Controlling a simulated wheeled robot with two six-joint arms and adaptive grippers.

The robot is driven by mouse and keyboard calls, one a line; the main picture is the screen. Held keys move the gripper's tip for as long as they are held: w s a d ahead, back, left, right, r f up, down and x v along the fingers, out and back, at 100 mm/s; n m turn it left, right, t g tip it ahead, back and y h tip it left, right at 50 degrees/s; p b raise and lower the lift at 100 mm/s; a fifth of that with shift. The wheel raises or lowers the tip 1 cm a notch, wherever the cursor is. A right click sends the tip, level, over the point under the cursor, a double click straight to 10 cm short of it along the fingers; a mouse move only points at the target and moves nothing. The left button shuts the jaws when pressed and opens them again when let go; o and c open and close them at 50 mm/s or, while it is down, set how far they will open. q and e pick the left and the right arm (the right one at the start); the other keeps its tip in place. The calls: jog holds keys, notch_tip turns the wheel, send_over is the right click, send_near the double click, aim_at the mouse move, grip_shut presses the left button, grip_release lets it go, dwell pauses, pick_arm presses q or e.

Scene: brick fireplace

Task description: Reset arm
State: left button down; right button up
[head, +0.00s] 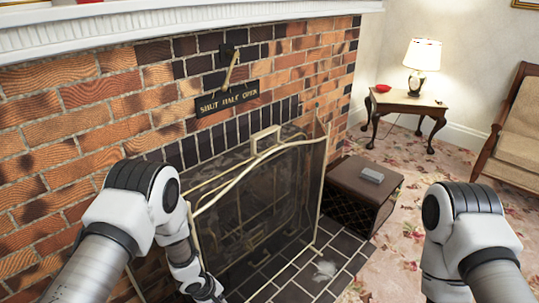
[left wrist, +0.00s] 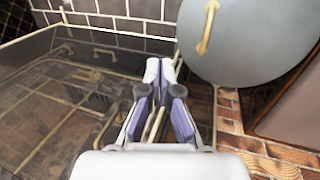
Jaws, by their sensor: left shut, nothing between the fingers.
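My left gripper (left wrist: 161,72) shows in the left wrist view, with its two fingers together at the tips and nothing between them. It points toward dark tiles and a pale edge line. In the head view my left arm comes in at the lower left in front of the fireplace and bends downward; its gripper is out of the frame. My right arm stands at the lower right of the head view over the floral carpet, and its gripper is out of frame.
A glass fire screen (head: 275,190) with a brass frame stands close beside my left arm. A brown box (head: 352,192) carries a small grey object (head: 371,175). A side table (head: 402,104) with a lamp (head: 422,56) stands behind. In the wrist view a grey rounded panel (left wrist: 245,55) is close right.

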pick_arm(q)
jog(key=s+a+r+m+g+y, duration=0.1)
jog(key=s+a+m+g, duration=0.15)
jog(key=s, duration=1.25)
jog(key=s+a+r+m+g+y, duration=0.1)
jog(key=s+a+m, duration=0.3)
jog(key=s, duration=1)
notch_tip(320, 180, up, 14)
jog(key=m+p, duration=0.3)
jog(key=p, duration=1.1)
jog(key=shift+w+a+t, duration=0.3)
jog(key=shift+w+t, duration=0.05)
jog(key=shift+r, duration=0.1)
